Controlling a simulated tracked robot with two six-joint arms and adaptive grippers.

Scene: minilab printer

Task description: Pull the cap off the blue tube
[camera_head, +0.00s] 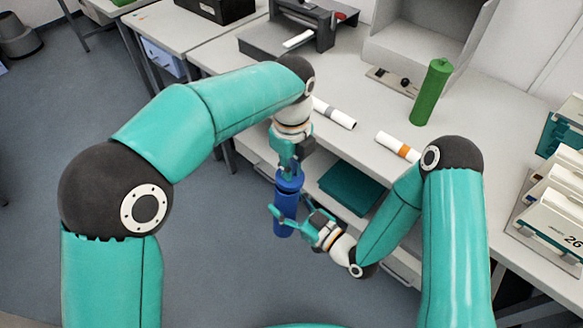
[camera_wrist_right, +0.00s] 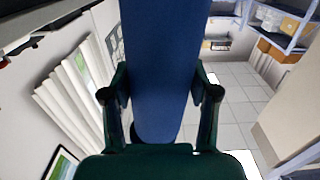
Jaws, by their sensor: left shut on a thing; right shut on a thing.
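The blue tube (camera_head: 285,211) is held upright in the air in front of the bench. Its wider blue cap (camera_head: 289,183) is at the top, and no clear gap shows between cap and tube. My left gripper (camera_head: 289,170) comes from above and is shut on the cap, partly hiding it. My right gripper (camera_head: 287,209) comes from the lower right and is shut on the tube's body. In the right wrist view the blue tube (camera_wrist_right: 163,65) stands between the two fingers of my right gripper (camera_wrist_right: 162,92); the cap cannot be made out there.
A green tube (camera_head: 431,92) stands upright on the bench (camera_head: 480,110). Two white tubes lie near it, one with an orange band (camera_head: 397,147), one with a grey band (camera_head: 334,113). A dark printer (camera_head: 300,28) is at the back. A teal panel (camera_head: 352,188) sits below the bench top.

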